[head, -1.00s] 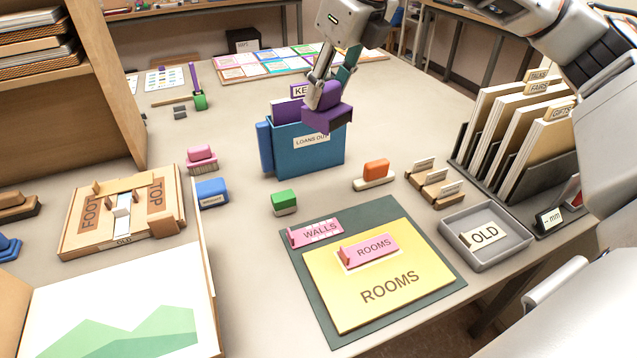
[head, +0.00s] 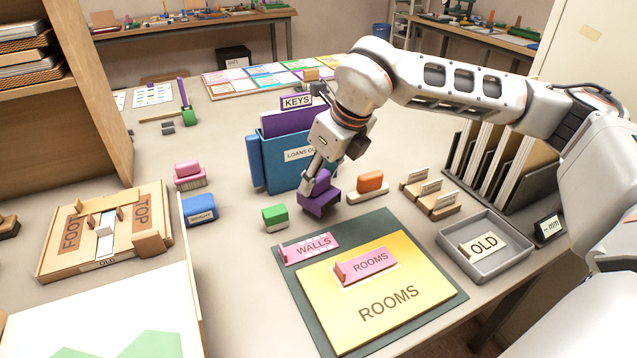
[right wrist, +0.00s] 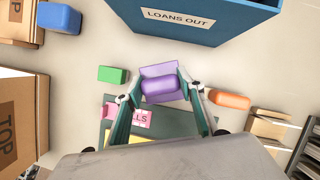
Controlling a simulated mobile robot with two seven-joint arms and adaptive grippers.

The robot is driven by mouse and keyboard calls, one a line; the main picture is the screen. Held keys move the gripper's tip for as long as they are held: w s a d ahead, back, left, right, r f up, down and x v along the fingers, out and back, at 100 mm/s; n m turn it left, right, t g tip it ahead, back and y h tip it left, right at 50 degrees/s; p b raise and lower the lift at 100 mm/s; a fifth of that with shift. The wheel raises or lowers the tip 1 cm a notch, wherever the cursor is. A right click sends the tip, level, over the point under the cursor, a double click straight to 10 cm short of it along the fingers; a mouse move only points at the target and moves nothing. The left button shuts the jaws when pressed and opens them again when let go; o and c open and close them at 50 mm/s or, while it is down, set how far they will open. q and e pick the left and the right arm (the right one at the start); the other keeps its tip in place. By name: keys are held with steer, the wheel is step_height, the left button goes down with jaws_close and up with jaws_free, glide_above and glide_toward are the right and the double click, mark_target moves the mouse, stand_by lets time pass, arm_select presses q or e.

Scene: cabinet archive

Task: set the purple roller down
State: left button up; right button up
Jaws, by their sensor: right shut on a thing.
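The purple roller (head: 319,198) is a purple block with a rounded grip on top. It is between the green-and-white block and the orange-and-white block, in front of the blue LOANS OUT box. My right gripper (head: 314,182) is shut on it from above. In the right wrist view the roller (right wrist: 160,86) sits between the two fingertips of the gripper (right wrist: 158,88). The roller is at or very near the table top; I cannot tell whether its underside touches. My left gripper is not in view.
The blue box (head: 285,170) stands just behind. The green block (head: 275,217) is to the left and the orange block (head: 369,186) close to the right. The dark green mat (head: 315,318) with a yellow ROOMS board lies in front. A grey OLD tray (head: 459,258) is at the right.

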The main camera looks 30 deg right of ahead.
steer(key=shift+f, duration=0.8)
steer(key=shift+f, duration=0.15)
steer(key=o, duration=1)
steer(key=shift+p+v, duration=0.75)
steer(key=shift+v, duration=5.45)
steer(key=shift+w, duration=0.1)
